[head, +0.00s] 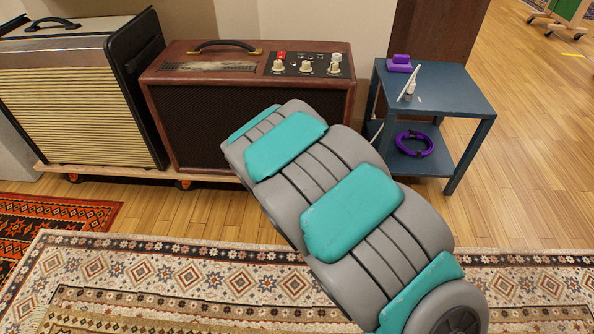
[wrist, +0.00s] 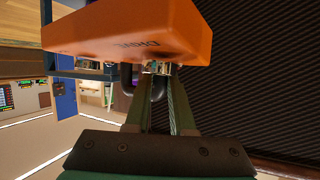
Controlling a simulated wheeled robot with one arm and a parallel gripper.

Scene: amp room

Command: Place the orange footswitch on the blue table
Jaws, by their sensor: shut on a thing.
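The orange footswitch (wrist: 130,30) fills the upper part of the wrist view, with dark lettering that reads upside down. My gripper (wrist: 157,75) is shut on it at its lower edge, around a small metal part. In the head view the gripper and footswitch are hidden behind my own arm. The blue table (head: 452,92) stands at the upper right of the head view, with a top and a lower shelf. The front and right part of its top is bare.
A purple cable coil (head: 414,143) lies on the lower shelf. A brown amplifier (head: 245,110) and a cream-fronted amplifier (head: 62,100) stand left of the table. Wooden floor is clear to the right.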

